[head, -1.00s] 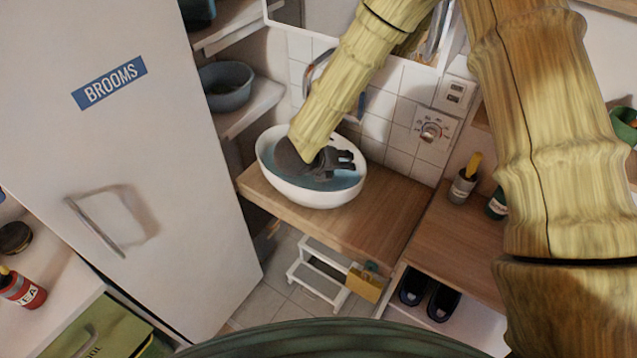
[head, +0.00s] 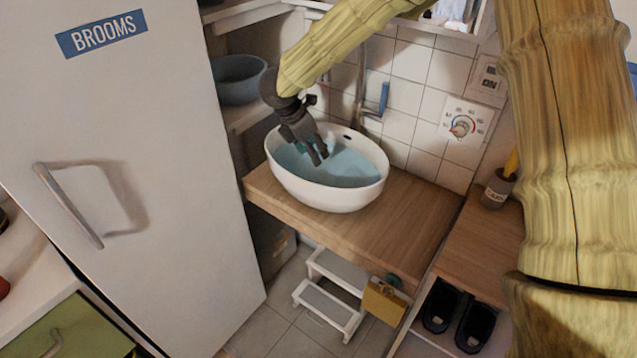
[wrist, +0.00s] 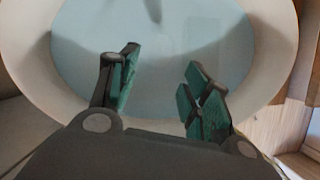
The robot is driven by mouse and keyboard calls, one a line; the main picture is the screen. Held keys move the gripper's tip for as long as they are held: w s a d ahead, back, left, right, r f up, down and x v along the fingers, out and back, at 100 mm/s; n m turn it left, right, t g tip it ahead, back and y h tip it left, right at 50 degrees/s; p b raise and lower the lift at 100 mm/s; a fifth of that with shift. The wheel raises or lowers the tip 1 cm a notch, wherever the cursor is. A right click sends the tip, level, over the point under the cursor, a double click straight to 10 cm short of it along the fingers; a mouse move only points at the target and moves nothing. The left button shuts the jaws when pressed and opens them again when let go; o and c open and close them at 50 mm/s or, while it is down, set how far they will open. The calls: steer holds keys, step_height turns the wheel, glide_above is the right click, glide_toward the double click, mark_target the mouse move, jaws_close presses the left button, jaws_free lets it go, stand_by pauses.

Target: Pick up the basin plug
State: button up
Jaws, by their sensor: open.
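The white oval basin (head: 325,196) stands on the wooden counter and holds blue water (head: 352,168). I cannot make out a basin plug with certainty in either view. My gripper (head: 318,158) hangs over the left part of the basin, pointing down toward the water. In the wrist view my gripper (wrist: 163,62) has its two green-padded fingers spread, with only water visible between them. Whether the fingertips touch the water I cannot tell. A small dark mark (wrist: 153,10) shows at the basin's far inner wall. My arm and gripper hide part of the basin's left side.
A tap with a blue handle (head: 384,97) rises behind the basin by the tiled wall. A tall white cupboard marked BROOMS (head: 160,220) stands close on the left. The wooden counter (head: 405,222) is clear right of the basin. A white step stool (head: 330,305) stands below.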

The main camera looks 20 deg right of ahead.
mark_target(323, 171)
steer(key=p+x, duration=0.2)
steer(key=x, duration=0.8)
steer(key=shift+d+f, duration=0.15)
steer(key=shift+f, duration=0.05)
jaws_close()
steer(key=shift+r, duration=0.1)
